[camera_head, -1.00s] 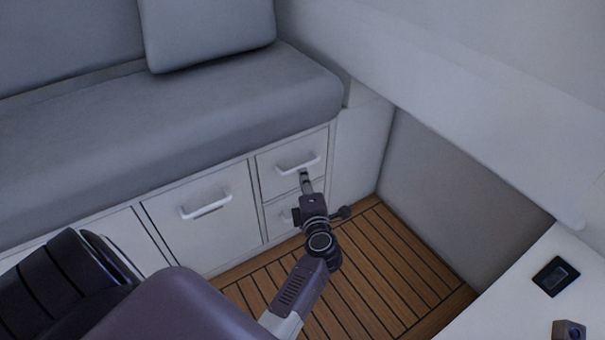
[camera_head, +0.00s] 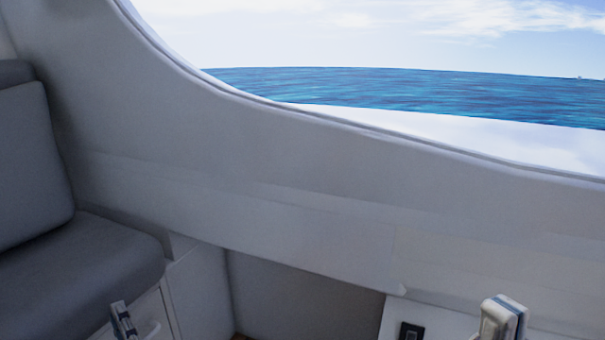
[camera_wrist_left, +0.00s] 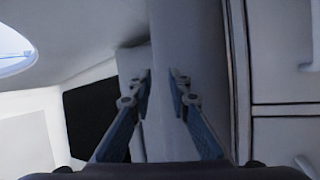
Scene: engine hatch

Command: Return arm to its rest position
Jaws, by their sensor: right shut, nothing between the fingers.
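My left gripper (camera_head: 120,312) shows at the bottom left of the head view, in front of the drawer fronts below the seat. In the left wrist view its two fingers (camera_wrist_left: 160,80) stand a little apart with nothing between them, so it is open and empty. Its arm is below the head view's edge. The rest of the right arm is cut off by the frame.
The grey seat cushion (camera_head: 85,275) and a backrest cushion (camera_head: 30,165) are at the left. A white drawer handle (camera_head: 153,330) is close to my left gripper. A white counter (camera_head: 447,322) with a black switch (camera_head: 411,331) lies at the bottom right. The hull wall (camera_head: 290,215) spans the middle.

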